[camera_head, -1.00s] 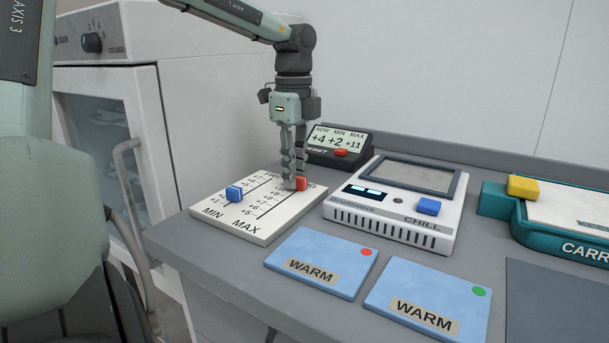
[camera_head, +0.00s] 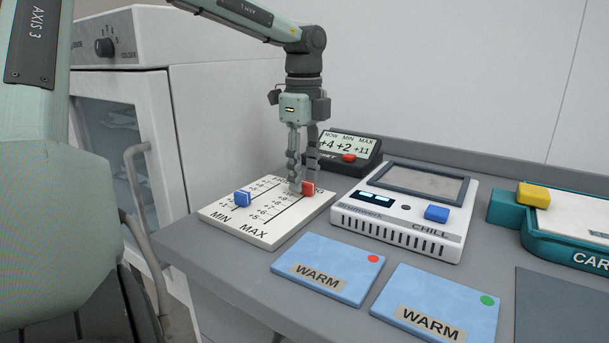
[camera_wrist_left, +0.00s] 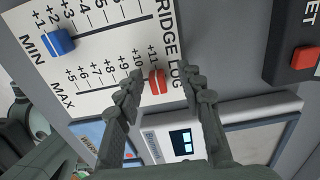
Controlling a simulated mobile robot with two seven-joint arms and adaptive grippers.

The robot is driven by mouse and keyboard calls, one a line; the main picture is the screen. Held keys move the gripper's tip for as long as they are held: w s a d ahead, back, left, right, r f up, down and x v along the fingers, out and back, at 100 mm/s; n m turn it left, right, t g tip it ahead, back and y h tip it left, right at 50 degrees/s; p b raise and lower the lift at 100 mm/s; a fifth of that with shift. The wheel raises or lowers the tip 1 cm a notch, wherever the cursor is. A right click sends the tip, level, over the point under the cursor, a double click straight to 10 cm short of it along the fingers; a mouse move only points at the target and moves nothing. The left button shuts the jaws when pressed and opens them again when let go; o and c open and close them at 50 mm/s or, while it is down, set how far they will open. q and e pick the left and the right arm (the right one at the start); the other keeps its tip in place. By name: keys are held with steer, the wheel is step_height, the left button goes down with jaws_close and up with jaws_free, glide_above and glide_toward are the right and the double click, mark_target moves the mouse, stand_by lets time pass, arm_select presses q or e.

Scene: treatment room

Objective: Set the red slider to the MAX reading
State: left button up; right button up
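The red slider (camera_head: 308,188) sits at the far end of the MAX track on the white fridge log board (camera_head: 245,238). In the left wrist view the red slider (camera_wrist_left: 157,82) is by the +11 mark. The display (camera_head: 340,144) reads NOW +4, MIN +2, MAX +11. My left gripper (camera_head: 303,180) points down over the board at the red slider. In the wrist view its fingers (camera_wrist_left: 163,78) are apart, with the slider between them, nearer the left finger. Contact is hard to tell. My right gripper is not in view.
The blue slider (camera_head: 242,198) sits on the MIN track, near +2. A CHILL device (camera_head: 400,235) stands right of the board. Two blue WARM packs (camera_head: 345,260) lie in front, and a teal CARR-labelled box (camera_head: 560,250) is at far right.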

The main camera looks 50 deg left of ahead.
arm_select(q)
step_height(320, 180, up, 11)
steer(key=shift+r, duration=0.2)
steer(key=shift+s+f, duration=0.1)
stand_by(0.6)
